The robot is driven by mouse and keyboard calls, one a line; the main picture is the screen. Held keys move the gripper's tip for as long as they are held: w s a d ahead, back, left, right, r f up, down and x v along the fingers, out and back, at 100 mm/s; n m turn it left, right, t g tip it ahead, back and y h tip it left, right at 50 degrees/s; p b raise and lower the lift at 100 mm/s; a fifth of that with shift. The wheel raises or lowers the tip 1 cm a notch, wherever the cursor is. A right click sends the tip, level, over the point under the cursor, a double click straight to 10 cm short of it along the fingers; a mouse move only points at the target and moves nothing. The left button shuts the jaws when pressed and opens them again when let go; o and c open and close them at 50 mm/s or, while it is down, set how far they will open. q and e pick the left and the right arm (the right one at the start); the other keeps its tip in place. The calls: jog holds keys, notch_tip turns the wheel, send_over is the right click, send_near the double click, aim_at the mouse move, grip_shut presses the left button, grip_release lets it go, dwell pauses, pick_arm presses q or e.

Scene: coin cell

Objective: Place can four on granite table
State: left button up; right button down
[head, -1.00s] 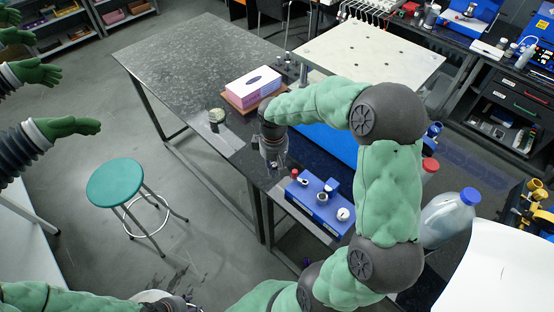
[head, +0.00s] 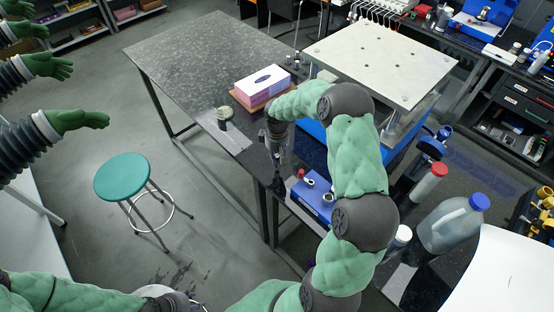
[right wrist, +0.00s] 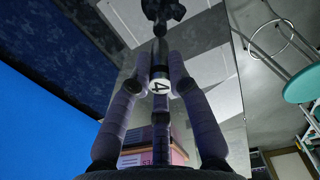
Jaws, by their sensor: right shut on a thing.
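Can four (right wrist: 160,87), a small cylinder with a white band marked 4, is between the fingers of my right gripper (right wrist: 160,80) in the right wrist view. In the head view that gripper (head: 278,165) points down beside the near edge of the speckled grey granite table (head: 190,60), above the gap in front of the blue tray; the can cannot be made out clearly there. My left gripper (head: 180,302) is at the bottom edge, partly cut off, and its fingers are not clear.
A teal stool (head: 123,177) stands on the floor. The granite table's far left is clear.

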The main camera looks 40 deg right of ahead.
jog(key=shift+f, duration=0.9)
jog(key=shift+f, duration=0.15)
jog(key=c, duration=1.2)
grip_release()
jog(key=shift+o, duration=0.2)
